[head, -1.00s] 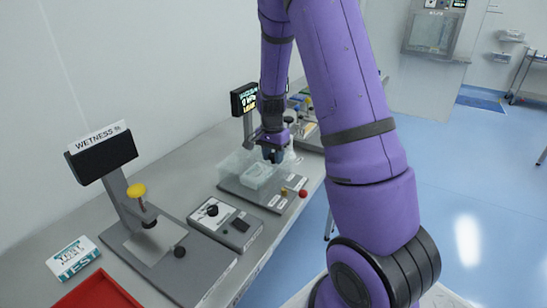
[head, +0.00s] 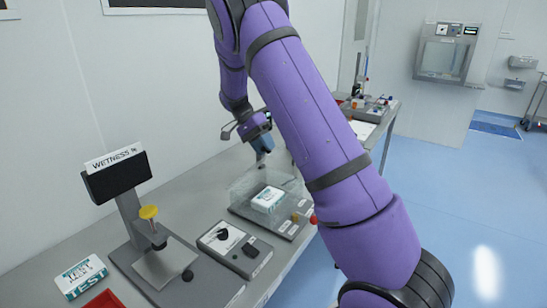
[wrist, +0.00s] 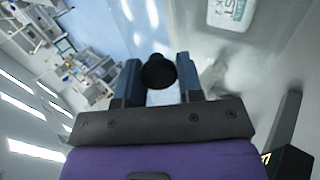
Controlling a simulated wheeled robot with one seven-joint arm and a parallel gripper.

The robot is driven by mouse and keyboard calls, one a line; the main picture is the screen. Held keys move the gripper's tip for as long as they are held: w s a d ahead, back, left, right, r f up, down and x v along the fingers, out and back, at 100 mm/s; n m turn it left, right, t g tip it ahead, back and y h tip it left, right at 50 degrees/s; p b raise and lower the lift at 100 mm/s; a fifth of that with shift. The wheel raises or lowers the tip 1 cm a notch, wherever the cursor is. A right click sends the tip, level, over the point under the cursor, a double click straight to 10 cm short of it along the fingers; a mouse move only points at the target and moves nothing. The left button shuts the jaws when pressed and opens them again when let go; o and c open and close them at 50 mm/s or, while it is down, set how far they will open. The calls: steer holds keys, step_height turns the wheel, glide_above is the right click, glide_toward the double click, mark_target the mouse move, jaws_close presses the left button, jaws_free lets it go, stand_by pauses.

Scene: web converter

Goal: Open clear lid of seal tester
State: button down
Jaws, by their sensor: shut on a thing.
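The seal tester (head: 285,226) stands on the bench at the picture's centre, with a white and teal test pack (head: 268,198) on it. Its clear lid (head: 245,184) is see-through with faint edges; I cannot tell its exact tilt. My gripper (head: 262,158) is above the tester, at the lid's upper side. In the wrist view, the two fingers stand on either side of a round black knob (wrist: 158,72) and are shut on it. The pack also shows at the top right of the wrist view (wrist: 232,12). My arm hides the tester's right part.
A wetness tester (head: 118,178) with a yellow knob stands at the left. A grey control box (head: 234,247) sits between the two testers. A red ball knob (head: 313,219) is at the tester's front right. The wall (head: 170,90) is behind; open blue floor lies right.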

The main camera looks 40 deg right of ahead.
steer(key=w+a+r, duration=0.1)
steer(key=w+a, duration=0.3)
steer(key=w, duration=0.5)
steer(key=shift+w+r, duration=0.25)
steer(key=shift+w, duration=0.1)
steer(key=c, duration=1.8)
jaws_free()
steer(key=shift+w+a+f+g, duration=0.2)
steer(key=shift+w+g, duration=0.1)
steer(key=shift+w, duration=0.3)
steer(key=shift+w+a+f+g, duration=0.2)
steer(key=shift+w+g, duration=0.1)
steer(key=shift+w, duration=0.25)
steer(key=shift+c, duration=0.2)
steer(key=o, duration=1)
steer(key=shift+c, duration=0.2)
steer(key=o, duration=0.3)
steer(key=shift+w+f, duration=0.15)
steer(key=shift+c, duration=0.5)
